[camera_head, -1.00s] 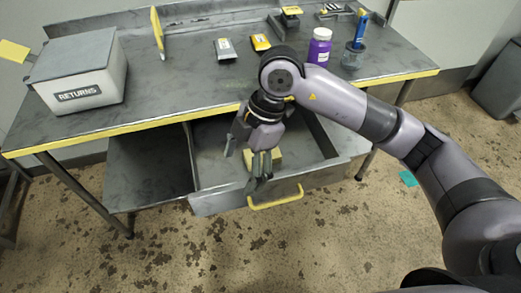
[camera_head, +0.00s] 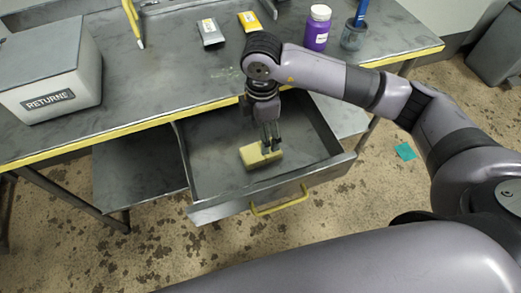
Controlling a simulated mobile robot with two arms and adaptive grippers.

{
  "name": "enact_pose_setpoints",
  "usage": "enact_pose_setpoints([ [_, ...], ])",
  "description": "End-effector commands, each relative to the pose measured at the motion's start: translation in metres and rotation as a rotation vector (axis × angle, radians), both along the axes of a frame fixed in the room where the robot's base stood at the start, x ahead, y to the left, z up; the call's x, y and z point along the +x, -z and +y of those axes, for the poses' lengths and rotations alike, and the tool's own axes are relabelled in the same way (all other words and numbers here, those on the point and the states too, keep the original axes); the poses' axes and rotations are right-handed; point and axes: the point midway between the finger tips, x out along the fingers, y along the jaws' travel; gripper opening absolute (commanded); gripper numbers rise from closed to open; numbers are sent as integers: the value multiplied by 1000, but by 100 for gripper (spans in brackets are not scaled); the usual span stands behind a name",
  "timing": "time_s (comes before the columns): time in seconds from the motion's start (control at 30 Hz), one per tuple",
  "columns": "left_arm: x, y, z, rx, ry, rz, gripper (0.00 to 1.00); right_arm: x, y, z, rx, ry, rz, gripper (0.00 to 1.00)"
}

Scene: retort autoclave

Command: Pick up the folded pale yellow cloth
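The folded pale yellow cloth (camera_head: 257,159) lies in the open drawer (camera_head: 215,172) under the bench, on its floor toward the front. My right gripper (camera_head: 272,146) points down into the drawer. Its fingertips overlap the back right part of the cloth in the picture. The fingers look close together from this side. I cannot tell whether they touch the cloth or are shut on it. My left gripper is not in view.
The drawer's walls surround the cloth, with a yellow handle (camera_head: 279,203) in front. On the bench (camera_head: 150,80) are a returns box (camera_head: 50,75), a purple bottle (camera_head: 317,30), a grey cup (camera_head: 354,36) and small packets. Bare drawer floor lies left of the cloth.

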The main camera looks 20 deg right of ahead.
Motion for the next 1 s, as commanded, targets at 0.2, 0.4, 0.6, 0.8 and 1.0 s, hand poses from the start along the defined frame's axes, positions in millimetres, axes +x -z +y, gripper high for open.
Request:
enact_pose_setpoints([
  [0.2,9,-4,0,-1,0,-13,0,0,35,0,0,1,2,78],
  [0.4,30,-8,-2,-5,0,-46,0,1,47,-1,0,1,0,78],
  [0.6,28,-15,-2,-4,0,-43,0,3,76,-5,0,1,2,78],
  [0.8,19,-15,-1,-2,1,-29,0,4,93,-4,1,1,-1,78],
  [1.0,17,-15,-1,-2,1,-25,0,4,94,-4,1,0,-1,78],
])
